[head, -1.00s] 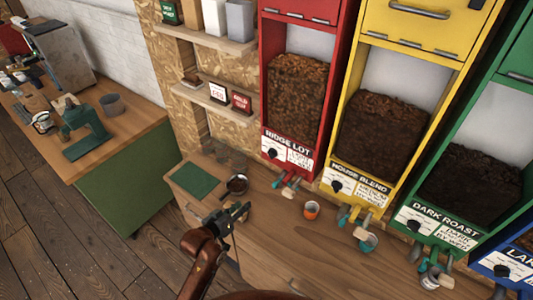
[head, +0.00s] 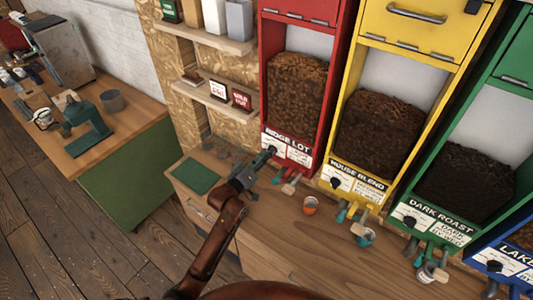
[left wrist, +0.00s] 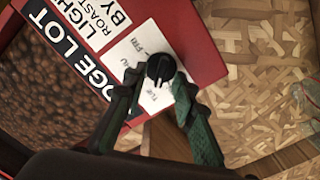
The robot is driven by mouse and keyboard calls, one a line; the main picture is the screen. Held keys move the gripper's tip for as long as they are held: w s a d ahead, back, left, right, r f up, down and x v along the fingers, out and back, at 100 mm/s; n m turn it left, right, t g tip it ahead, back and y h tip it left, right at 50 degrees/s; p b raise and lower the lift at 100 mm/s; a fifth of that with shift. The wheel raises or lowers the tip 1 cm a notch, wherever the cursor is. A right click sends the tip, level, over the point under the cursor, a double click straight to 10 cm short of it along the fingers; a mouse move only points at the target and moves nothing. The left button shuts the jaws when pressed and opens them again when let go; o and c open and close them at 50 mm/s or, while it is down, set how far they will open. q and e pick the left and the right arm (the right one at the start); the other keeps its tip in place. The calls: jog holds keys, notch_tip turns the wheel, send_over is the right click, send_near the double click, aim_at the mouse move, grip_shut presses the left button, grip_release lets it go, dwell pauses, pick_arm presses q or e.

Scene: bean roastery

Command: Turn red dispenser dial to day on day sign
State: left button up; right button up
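The red dispenser (head: 264,100), labelled RIDGE LOT, holds brown beans. Its black dial (left wrist: 160,68) sits on a white day plate; FRI is readable, other day letters are partly covered. A pale pointer mark on the dial faces the lower side in the left wrist view. My left gripper (head: 270,153) is at this dial. In the left wrist view its two green fingertips (left wrist: 157,78) stand on either side of the dial with a small gap, apparently not clamped. Small signs, a white-faced one (head: 217,91) and a red one (head: 241,98), stand on the lower shelf; their text is too small to read. My right gripper is out of view.
Yellow (head: 388,25) and green (head: 508,90) dispensers stand to the right, with spouts and scoops below. The lower shelf (head: 225,107) is left of the red dispenser.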

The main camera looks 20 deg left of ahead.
pick_arm(q)
jog(key=shift+w, duration=0.15)
jog(key=shift+c, duration=0.2)
grip_shut()
jog(key=shift+m, duration=0.3)
jog(key=m, duration=2.3)
jog(key=shift+d+f, duration=0.2)
jog(key=shift+d, duration=0.2)
jog(key=shift+m, duration=0.3)
